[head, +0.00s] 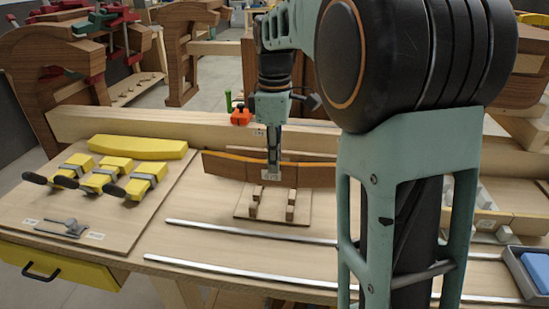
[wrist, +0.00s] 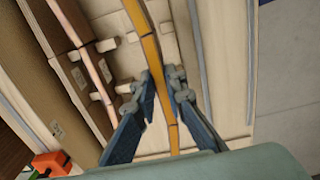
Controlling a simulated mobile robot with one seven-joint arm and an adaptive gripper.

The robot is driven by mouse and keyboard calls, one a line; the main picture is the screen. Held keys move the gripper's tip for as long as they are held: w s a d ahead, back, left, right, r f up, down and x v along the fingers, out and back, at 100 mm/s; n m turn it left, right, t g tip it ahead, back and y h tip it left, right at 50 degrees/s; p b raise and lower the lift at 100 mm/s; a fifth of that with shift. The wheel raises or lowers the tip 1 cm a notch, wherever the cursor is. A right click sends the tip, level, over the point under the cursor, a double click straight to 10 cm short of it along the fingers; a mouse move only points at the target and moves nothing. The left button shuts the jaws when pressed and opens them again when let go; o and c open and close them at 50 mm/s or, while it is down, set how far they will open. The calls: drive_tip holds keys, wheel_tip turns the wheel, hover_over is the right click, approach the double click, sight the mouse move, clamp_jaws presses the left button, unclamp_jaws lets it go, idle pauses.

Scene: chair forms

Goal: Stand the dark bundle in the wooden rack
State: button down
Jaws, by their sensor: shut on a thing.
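My gripper (head: 273,173) is shut on the middle of the dark bundle (head: 232,168), a long, slightly curved brown piece with an orange upper edge. In the wrist view its narrow orange edge (wrist: 150,48) runs between the fingertips of my gripper (wrist: 164,88). The wooden rack (head: 243,212) is a pale base with short pegs on the bench. The bundle is level, on edge, at the rack's far part. Its lower edge is partly hidden, so I cannot tell whether it rests on the rack. Rack pegs (wrist: 104,45) show beside it in the wrist view.
In the wrist view, other dark boards (wrist: 72,72) lie left of the bundle. A pale beam (head: 150,123) crosses behind, with a red-orange clamp (head: 241,116). Yellow forms (head: 137,147) and clamps lie left. Metal rails (head: 240,272) cross in front. A blue block (head: 538,268) sits right.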

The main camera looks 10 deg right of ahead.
sight(275, 183)
drive_tip(key=shift+f+b, duration=2.55)
drive_tip(key=shift+f, duration=1.8)
drive_tip(key=shift+f, duration=0.25)
drive_tip(key=c, duration=1.9)
unclamp_jaws()
